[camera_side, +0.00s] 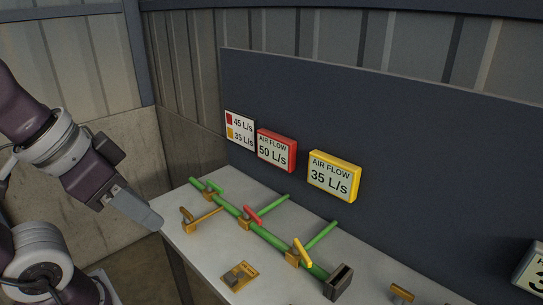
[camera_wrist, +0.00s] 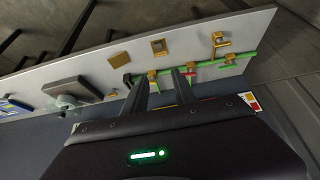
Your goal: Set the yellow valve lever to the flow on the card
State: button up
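The yellow valve lever (camera_side: 302,252) sits on a brass valve on the green pipe, near the pipe's right end. It slants up to the left in the side view. The card (camera_side: 240,130) on the panel shows red 45 L/s and yellow 35 L/s. The yellow air flow display (camera_side: 334,176) reads 35 L/s. My gripper (camera_side: 152,220) is at the left edge of the bench, well apart from the lever. In the wrist view my gripper (camera_wrist: 158,82) has its two fingers apart and nothing is seen held between them.
A red lever (camera_side: 252,214) sits on the same pipe, and the red display (camera_side: 276,150) reads 50 L/s. A brass handle (camera_side: 187,218) stands at the bench's left. A brass plate (camera_side: 239,275) lies in front. A dark block (camera_side: 338,282) is at the pipe's right end.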

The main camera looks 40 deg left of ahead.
jog(key=n+g, duration=0.6)
jog(key=n, duration=1)
send_over(254, 214)
notch_tip(254, 214, down, 14)
jog(key=shift+d+f, duration=0.1)
jog(key=shift+f, duration=0.1)
notch_tip(254, 214, down, 7)
jog(key=shift+f, duration=0.1)
grip_shut()
